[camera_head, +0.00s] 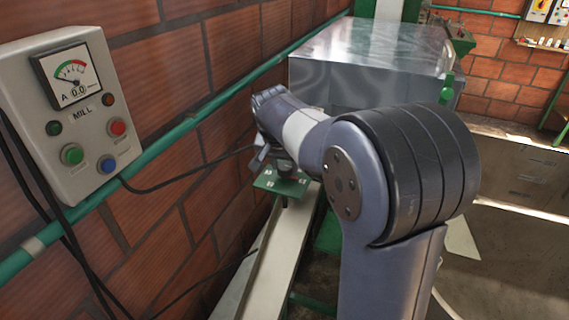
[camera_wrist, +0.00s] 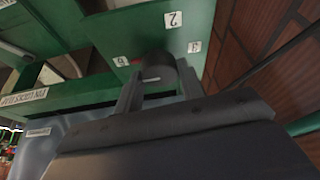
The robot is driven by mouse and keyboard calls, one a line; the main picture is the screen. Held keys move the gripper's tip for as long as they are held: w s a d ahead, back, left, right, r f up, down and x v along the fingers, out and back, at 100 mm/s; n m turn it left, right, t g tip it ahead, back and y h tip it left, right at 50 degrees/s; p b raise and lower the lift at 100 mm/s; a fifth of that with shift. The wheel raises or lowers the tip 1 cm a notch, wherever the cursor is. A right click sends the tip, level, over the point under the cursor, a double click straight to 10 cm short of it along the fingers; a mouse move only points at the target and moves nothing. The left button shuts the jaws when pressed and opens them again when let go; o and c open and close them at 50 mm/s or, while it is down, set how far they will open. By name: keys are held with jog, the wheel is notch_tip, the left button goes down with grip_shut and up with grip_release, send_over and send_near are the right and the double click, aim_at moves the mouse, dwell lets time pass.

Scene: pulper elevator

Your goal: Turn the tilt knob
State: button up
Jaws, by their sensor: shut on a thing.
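In the head view my gripper (camera_head: 272,158) points down over the same green plate (camera_head: 268,181), left of my arm's large joint. My gripper and wrist hide most of the knob there.
A grey control box (camera_head: 70,118) marked MILL, with a gauge and buttons, is on the brick wall at left. A green pipe (camera_head: 165,143) and black cables run along the wall. A shiny metal box (camera_head: 365,58) stands behind my arm. A pale channel (camera_head: 280,245) slopes below the plate.

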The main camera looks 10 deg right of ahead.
jog(key=o, duration=1)
jog(key=b+v, duration=0.1)
jog(key=v, duration=0.9)
jog(key=shift+s+r, duration=0.1)
jog(key=shift+r, duration=0.3)
jog(key=shift+f, duration=0.1)
jog(key=p+x, duration=0.1)
jog(key=x, duration=1)
jog(key=shift+n, duration=0.6)
jog(key=shift+s, duration=0.1)
